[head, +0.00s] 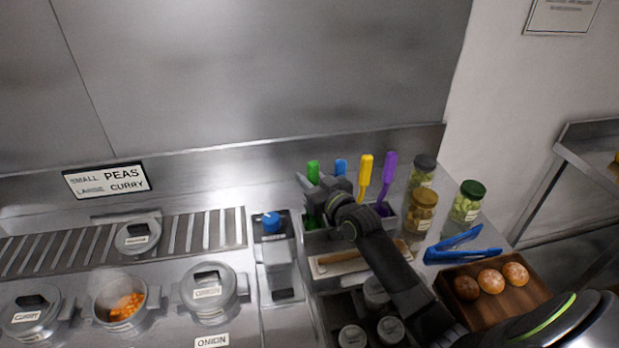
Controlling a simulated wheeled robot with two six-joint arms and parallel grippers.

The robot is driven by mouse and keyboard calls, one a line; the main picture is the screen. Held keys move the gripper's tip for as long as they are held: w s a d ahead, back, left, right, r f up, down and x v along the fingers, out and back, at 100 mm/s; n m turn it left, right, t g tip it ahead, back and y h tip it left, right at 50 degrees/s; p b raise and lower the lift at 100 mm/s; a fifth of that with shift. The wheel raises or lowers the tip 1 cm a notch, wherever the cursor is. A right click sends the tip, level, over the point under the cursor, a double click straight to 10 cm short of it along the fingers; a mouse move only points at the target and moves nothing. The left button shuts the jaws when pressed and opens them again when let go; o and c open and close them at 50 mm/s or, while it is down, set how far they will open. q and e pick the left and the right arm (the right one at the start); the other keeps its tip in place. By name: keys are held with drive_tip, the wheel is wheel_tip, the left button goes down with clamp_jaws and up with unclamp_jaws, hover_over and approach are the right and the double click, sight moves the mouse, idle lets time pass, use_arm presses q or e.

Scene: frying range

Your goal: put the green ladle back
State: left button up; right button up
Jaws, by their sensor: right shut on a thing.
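The green ladle (313,172) stands about upright at the left end of a row of coloured handles. My right gripper (309,190) is shut on it, with green showing above and below the fingers. The ladle's lower end is at the metal utensil holder (325,242); my gripper and wrist partly hide it, and I cannot tell how deep it sits. A blue handle (341,167), a yellow handle (364,176) and a purple handle (386,178) stand to its right. My left gripper is not in view.
Jars (421,211) stand right of the holder, with blue tongs (461,246) and a wooden tray of buns (527,296) in front. A blue-topped dispenser (271,223) stands close on the left.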

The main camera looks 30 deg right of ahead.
drive_tip(key=shift+f, duration=0.15)
drive_tip(key=o, duration=1)
drive_tip(key=shift+r, duration=0.35)
drive_tip(key=s+d, duration=0.1)
drive_tip(key=s, duration=1.1)
drive_tip(key=shift+d+f+b, duration=0.15)
drive_tip(key=shift+d+b, duration=0.2)
drive_tip(key=shift+b, duration=0.05)
